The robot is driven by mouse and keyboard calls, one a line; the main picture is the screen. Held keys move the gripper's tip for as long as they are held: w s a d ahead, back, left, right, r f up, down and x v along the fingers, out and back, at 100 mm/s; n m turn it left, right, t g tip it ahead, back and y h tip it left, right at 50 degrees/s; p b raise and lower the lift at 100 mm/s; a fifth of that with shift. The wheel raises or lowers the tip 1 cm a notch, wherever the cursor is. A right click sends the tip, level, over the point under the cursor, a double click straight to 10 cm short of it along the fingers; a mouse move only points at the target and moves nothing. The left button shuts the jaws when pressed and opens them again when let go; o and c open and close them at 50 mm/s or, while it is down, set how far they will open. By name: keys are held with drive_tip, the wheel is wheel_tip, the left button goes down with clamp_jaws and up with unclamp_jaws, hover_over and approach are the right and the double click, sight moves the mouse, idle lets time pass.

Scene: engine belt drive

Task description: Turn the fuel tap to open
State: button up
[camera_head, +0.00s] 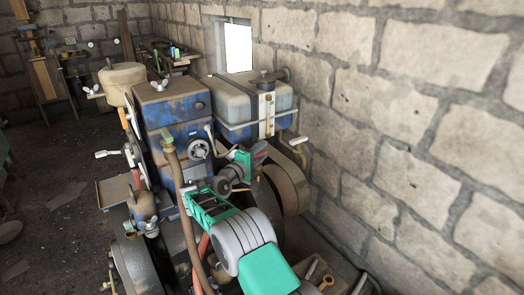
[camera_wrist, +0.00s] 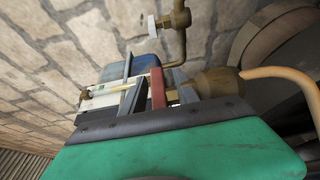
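The fuel tap appears to be the brass fitting with a short pale lever (camera_head: 298,141) below the right end of the fuel tank (camera_head: 232,101). In the wrist view the brass tap (camera_wrist: 181,18) is near the top, its pale lever (camera_wrist: 152,26) pointing up to its left and a bent pipe below. My gripper (camera_head: 263,151) is left of and a little below the tap, apart from it. I see nothing held.
The blue engine block (camera_head: 172,110) and a crank wheel stand left of my arm. An upright brown pipe (camera_head: 180,200) rises close beside my arm. The stone wall (camera_head: 390,120) bounds the right side.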

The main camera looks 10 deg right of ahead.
clamp_jaws()
idle(0.3)
idle(0.3)
